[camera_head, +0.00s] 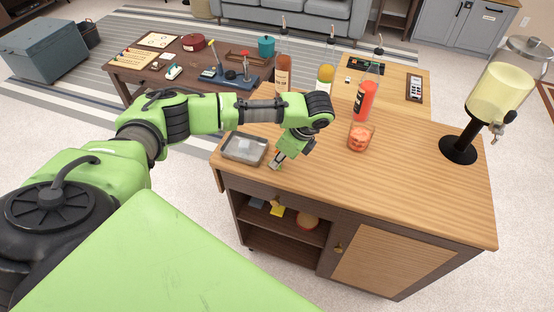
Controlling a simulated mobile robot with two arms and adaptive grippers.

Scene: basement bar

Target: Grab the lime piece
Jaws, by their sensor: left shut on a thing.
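No other lime piece can be made out on the counter. My right gripper is not in view.
On the wooden counter (420,190) stand a glass with red contents (361,137), a red bottle (366,100), an orange-brown bottle (283,75) and a drink dispenser (500,92). The counter's front middle is clear. A low table (130,82) with several items stands behind at left.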

